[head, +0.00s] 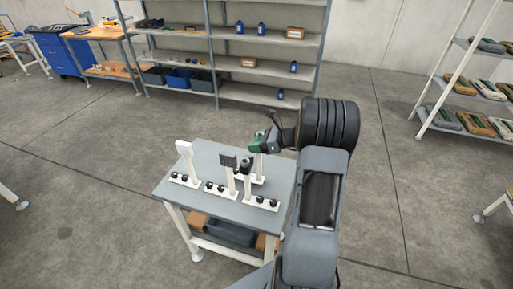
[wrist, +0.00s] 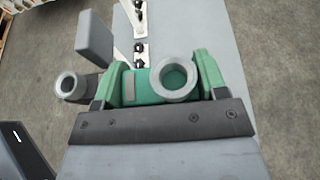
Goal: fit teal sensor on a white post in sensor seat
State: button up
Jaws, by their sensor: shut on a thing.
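The teal sensor (wrist: 146,88), a teal body with a grey ring, sits between the green finger pads of my gripper (wrist: 163,82) in the wrist view. My gripper is shut on it. In the head view my gripper (head: 262,143) is above the far right part of the grey table (head: 215,208), and the teal sensor there is hard to tell from the green fingers. A white post (head: 258,166) shows just below the gripper. Whether the sensor touches this post cannot be told. The sensor seat is not clearly visible.
Other posts on the table carry a white head (head: 184,148), a dark flat head (head: 228,160) and a black round head (head: 246,167). Shelves (head: 265,66) stand behind, across open floor.

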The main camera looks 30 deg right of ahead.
jog(key=shift+f, duration=1.35)
jog(key=o, duration=1.5)
jog(key=shift+f, duration=0.1)
jog(key=b+v, duration=0.1)
jog(key=v, duration=1)
jog(key=s+a+r+n+g+h, duration=0.1)
jog(key=s+a+r+n+g, duration=0.15)
jog(key=a+n, duration=0.4)
jog(key=s+a+r+n+g+h, duration=0.15)
jog(key=a+n+g, duration=0.25)
jog(key=a, duration=0.5)
jog(key=s+a+n+h, duration=0.2)
jog(key=s+n, duration=0.1)
jog(key=n, duration=0.2)
jog(key=s+a+r+n+h, duration=0.1)
jog(key=s+a+n+h, duration=0.1)
jog(key=n, duration=0.4)
jog(key=s+a+r+n+t+h, duration=0.1)
jog(key=s+a+n+h, duration=0.1)
jog(key=s+n, duration=0.3)
jog(key=shift+s+a+n+h, duration=0.15)
jog(key=shift+a+n+h, duration=0.3)
jog(key=shift+a, duration=0.45)
